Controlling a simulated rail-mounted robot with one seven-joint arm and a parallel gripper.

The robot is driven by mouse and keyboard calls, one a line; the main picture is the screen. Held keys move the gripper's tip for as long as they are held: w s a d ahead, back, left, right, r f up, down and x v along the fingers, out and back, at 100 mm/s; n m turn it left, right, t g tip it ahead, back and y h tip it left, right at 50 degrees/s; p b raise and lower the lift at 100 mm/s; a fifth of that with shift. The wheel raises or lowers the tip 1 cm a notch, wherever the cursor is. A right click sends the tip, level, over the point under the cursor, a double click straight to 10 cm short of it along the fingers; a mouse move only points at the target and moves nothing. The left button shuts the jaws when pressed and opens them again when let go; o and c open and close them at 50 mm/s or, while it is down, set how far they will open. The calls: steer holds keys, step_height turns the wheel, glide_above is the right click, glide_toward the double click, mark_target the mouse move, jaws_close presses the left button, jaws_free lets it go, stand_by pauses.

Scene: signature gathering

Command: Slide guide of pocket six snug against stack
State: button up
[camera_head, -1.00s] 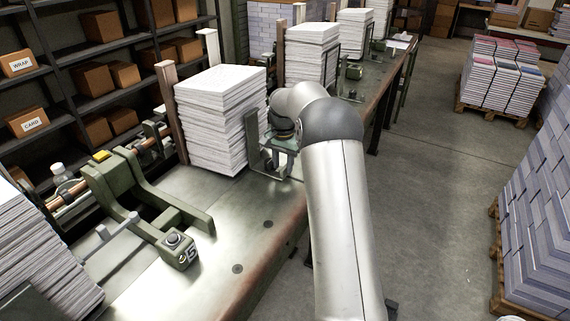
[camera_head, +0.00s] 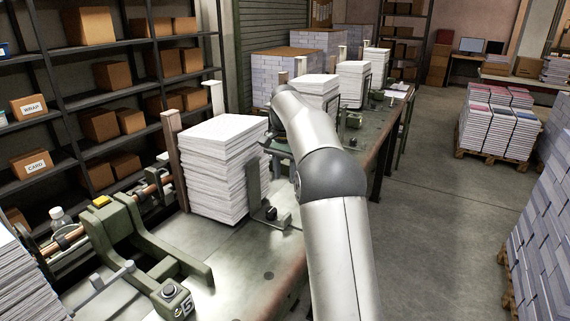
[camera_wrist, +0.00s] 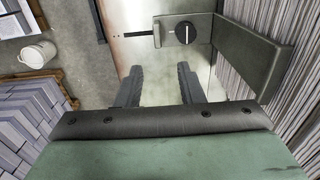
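The guide is a grey-green upright plate (camera_head: 253,187) on a flat foot with a black knob (camera_head: 270,213). It stands at the right side of a tall white paper stack (camera_head: 218,168). In the wrist view the guide (camera_wrist: 268,58) shows as an angled plate with a round slotted knob (camera_wrist: 186,33), close beside the stack's edges (camera_wrist: 305,95). I cannot tell whether plate and stack touch all along. My gripper (camera_wrist: 157,78) is open and empty, its two dark fingers apart, over the table below the knob. In the head view my arm hides most of it.
A green clamp frame (camera_head: 135,235) with a numbered block stands left of the stack. More paper stacks (camera_head: 318,90) stand farther along the table. Pallets of printed bundles (camera_head: 497,125) and clear floor lie to the right.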

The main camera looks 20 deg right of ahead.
step_height(320, 180, up, 3)
steer(key=shift+r, duration=0.1)
stand_by(0.5)
steer(key=s+a+n, duration=0.3)
steer(key=s+a, duration=0.2)
steer(key=s, duration=0.3)
steer(key=s+a+n, duration=0.2)
steer(key=s+a, duration=0.3)
steer(key=s, duration=0.3)
steer(key=s+a+f+n, duration=0.2)
steer(key=s+f, duration=0.4)
steer(key=s, duration=0.5)
steer(key=s+a+f+n, duration=0.3)
steer(key=s+f, duration=0.3)
steer(key=s, duration=0.6)
steer(key=shift+f+t, duration=0.15)
steer(key=shift+t, duration=0.25)
